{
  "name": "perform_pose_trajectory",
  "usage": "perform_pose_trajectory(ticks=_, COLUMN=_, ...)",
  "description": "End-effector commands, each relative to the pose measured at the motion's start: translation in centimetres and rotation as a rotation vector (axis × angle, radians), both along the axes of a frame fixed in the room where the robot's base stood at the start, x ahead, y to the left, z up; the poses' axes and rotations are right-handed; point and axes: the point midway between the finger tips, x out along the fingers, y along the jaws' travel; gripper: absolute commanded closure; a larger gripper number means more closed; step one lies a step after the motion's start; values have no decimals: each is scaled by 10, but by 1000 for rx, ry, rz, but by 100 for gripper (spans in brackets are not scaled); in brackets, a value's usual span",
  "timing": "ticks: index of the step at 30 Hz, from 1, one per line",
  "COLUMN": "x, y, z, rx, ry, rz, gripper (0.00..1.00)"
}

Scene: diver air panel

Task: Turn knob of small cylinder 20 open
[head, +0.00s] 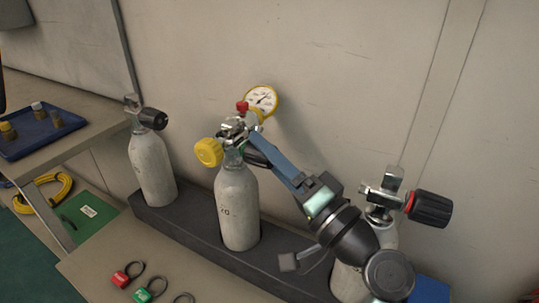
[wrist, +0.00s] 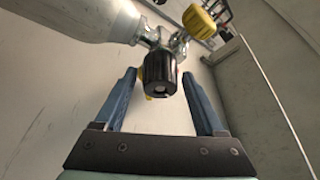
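Small cylinder 20 (head: 238,210) is grey-white, marked "20", and stands upright in the middle of the black rack. Its metal valve has a yellow knob (head: 208,152) on the left and a black ribbed knob (head: 258,157) on the right, partly hidden by my gripper. In the wrist view the black knob (wrist: 161,74) lies between my fingertips with a gap on each side; the yellow knob (wrist: 198,21) is beyond it. My gripper (head: 254,144) is open, with its blue fingers reaching to the valve from the right. It also shows in the wrist view (wrist: 159,78).
A gauge (head: 263,100) and red cap (head: 242,107) sit just behind the valve. Cylinders stand left (head: 152,168) and right (head: 350,283), the right one with a black knob (head: 430,208) near my arm. The rack (head: 190,229) fronts the wall. Coloured tags (head: 127,277) lie in front.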

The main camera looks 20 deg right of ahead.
Motion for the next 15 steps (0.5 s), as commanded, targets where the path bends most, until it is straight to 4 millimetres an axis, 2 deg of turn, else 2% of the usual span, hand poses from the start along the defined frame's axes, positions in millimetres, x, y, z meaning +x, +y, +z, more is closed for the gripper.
perform_pose_trajectory(ticks=10, x=0, y=0, z=2, rx=-1, ry=-1, rz=-1, gripper=20)
perform_pose_trajectory(ticks=15, x=0, y=0, z=24, rx=-4, ry=-3, rz=-2, gripper=20)
